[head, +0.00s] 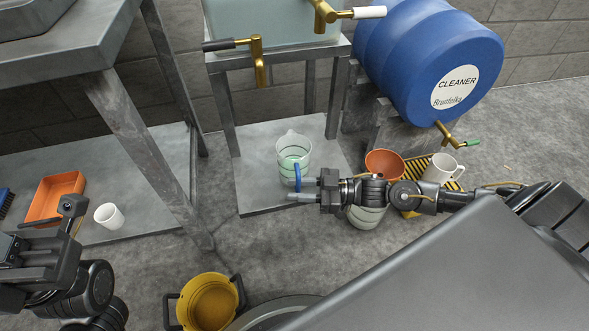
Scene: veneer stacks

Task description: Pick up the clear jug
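A clear jug (293,147) with a blue handle (298,176) and pale green liquid in it stands upright on a low grey slab (250,190) under the tank stand. My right gripper (299,190) points left at the handle's lower end. Its fingers look apart, and I cannot tell whether they touch the handle. A second clear vessel (367,217) is partly hidden under my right forearm. My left gripper (72,207) is at the left edge, far from the jug, and its fingers are not clear.
An orange bowl (385,161) and a white mug (443,168) stand by a yellow-black striped tray (413,168) below the blue cleaner barrel (425,55). A brass tap (257,60) hangs above the jug. A yellow pot (208,302), white cup (109,216) and orange tray (55,196) are left.

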